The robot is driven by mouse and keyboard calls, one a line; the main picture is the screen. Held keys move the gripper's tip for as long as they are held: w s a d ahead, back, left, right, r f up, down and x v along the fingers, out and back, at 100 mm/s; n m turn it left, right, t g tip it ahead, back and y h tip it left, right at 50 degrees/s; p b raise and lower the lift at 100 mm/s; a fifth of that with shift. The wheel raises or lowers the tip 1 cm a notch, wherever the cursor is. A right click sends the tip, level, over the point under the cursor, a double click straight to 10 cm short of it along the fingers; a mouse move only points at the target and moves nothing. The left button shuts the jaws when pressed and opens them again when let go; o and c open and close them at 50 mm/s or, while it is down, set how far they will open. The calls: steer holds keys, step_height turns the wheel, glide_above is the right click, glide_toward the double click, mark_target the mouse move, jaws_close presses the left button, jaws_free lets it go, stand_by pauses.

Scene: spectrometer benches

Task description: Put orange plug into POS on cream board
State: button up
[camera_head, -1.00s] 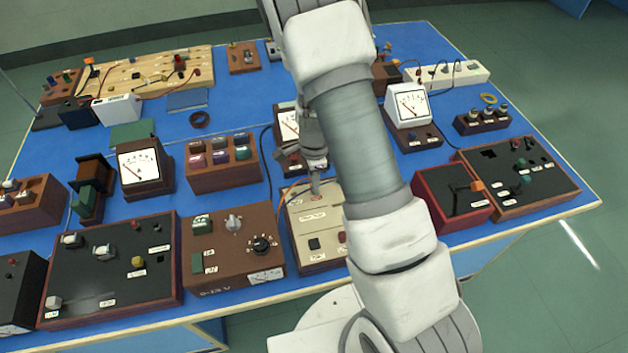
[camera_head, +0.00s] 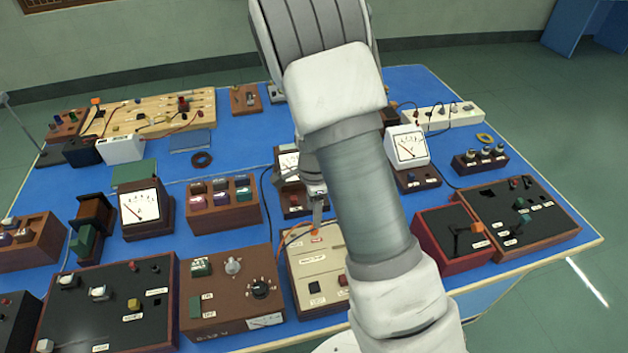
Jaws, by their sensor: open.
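The cream board (camera_head: 332,264) lies near the front edge of the blue table, partly hidden by my arm. It carries labels, a dark square and a red part; I cannot read which socket is POS. A small orange piece, probably the orange plug (camera_head: 285,231), shows at its upper left with a wire beside it. My gripper (camera_head: 317,215) points down over the board's back part, just right of the orange piece. Its fingers are open, seen small and nearly edge-on, with nothing visible between them. I cannot tell its height above the board.
A brown box with knobs (camera_head: 220,320) stands close left of the board. A red-framed box (camera_head: 430,240) with another orange piece (camera_head: 477,227) is to the right. Meters stand behind, one white-faced (camera_head: 408,146). Bare blue table (camera_head: 235,148) shows farther back.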

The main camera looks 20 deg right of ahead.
step_height(320, 180, up, 12)
steer(key=shift+p, duration=0.4)
steer(key=shift+f, duration=0.1)
steer(key=s+r+n+t, duration=0.5)
steer(key=s+r+n, duration=1.3)
steer(key=s, duration=0.2)
steer(key=shift+s+t, duration=0.25)
steer(key=shift+t, duration=0.05)
